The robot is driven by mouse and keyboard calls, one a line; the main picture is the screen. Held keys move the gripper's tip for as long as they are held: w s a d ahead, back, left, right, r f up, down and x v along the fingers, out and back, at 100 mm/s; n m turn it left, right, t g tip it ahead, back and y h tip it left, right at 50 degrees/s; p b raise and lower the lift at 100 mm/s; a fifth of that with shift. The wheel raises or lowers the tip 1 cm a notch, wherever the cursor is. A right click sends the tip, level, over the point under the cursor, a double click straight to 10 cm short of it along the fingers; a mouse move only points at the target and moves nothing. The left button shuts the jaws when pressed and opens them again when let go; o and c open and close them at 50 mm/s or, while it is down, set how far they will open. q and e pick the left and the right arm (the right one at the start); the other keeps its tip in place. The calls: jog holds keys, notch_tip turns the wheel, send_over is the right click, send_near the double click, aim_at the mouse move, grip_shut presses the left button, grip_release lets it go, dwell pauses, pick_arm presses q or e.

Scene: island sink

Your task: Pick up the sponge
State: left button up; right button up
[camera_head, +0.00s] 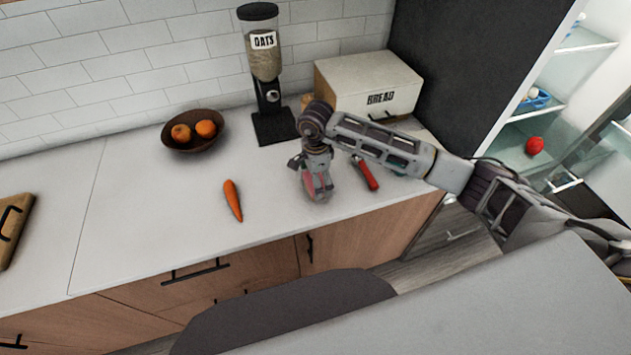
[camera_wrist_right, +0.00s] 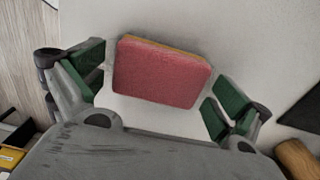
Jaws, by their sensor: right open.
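The sponge (camera_wrist_right: 161,72) is pink-red with a yellow-orange layer along its far edge. It lies on the white counter (camera_head: 150,235) in the right wrist view, between the spread fingers of my right gripper (camera_wrist_right: 158,92). The gripper is open, with green finger pads on both sides of the sponge and gaps left and right. In the head view my right gripper (camera_head: 317,187) points down over the counter, and a bit of the pink sponge shows between its fingers. My left gripper is not in view.
A carrot (camera_head: 233,200) lies left of my right gripper, and a red-handled object (camera_head: 365,173) lies close on its right. Behind stand an oats dispenser (camera_head: 265,75), a bread box (camera_head: 368,85) and a fruit bowl (camera_head: 193,131). The counter's left middle is clear.

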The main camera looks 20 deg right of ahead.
jog(key=shift+f, duration=0.35)
jog(key=c, duration=0.7)
jog(key=shift+r, duration=0.15)
jog(key=shift+r+b, duration=1)
jog(key=shift+r, duration=3.9)
